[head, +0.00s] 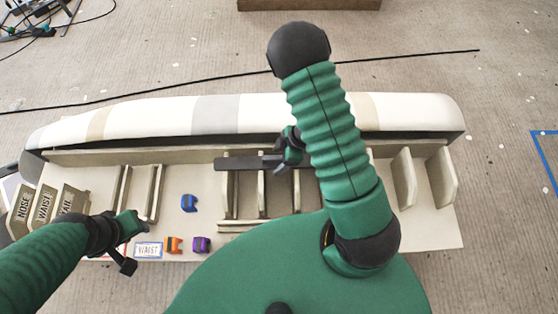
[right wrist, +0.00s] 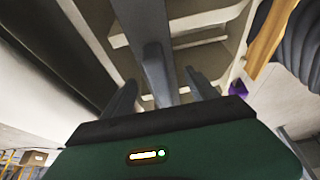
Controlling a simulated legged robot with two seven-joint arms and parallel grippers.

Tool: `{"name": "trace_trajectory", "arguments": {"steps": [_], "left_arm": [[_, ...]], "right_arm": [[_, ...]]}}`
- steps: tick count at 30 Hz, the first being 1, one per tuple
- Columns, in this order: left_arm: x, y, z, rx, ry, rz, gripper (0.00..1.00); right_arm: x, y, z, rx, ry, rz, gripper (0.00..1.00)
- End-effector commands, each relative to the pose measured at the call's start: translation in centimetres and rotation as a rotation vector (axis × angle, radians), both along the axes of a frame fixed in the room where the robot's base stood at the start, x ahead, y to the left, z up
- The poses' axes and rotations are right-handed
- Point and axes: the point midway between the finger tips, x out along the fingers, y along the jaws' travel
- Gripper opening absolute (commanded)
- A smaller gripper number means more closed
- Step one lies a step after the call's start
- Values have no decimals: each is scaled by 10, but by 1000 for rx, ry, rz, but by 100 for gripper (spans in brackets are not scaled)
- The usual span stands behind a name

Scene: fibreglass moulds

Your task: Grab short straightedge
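A dark grey straightedge (head: 238,164) lies across the top of the pale dividers in the mould, near its middle. In the right wrist view the grey straightedge (right wrist: 157,75) runs between the two fingers of the right gripper (right wrist: 162,78). The fingers are apart, with gaps showing on both sides of the bar.
Blue (head: 189,203), orange (head: 174,244) and purple (head: 201,244) blocks sit on the board left of the straightedge. Labelled NOSE, WAIST and TAIL pieces (head: 45,205) stand at the left end. A long pale mould (head: 160,117) runs behind.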

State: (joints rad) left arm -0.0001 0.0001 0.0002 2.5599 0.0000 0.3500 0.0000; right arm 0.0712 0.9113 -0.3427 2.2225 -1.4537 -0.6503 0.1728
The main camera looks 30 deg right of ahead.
Motion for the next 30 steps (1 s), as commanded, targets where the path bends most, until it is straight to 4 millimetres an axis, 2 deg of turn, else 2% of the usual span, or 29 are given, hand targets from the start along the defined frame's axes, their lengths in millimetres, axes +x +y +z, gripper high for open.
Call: {"name": "trace_trajectory", "arguments": {"steps": [2, 15, 25, 30], "left_arm": [[0, 0, 0, 0, 0, 0, 36], [0, 0, 0, 0, 0, 0, 36], [0, 0, 1, 0, 0, 0, 36], [0, 0, 6, 0, 0, 0, 36]], "right_arm": [[0, 0, 0, 0, 0, 0, 56], [0, 0, 0, 0, 0, 0, 0], [0, 0, 1, 1, -1, 0, 0], [1, 0, 13, 1, -3, 0, 0]]}}
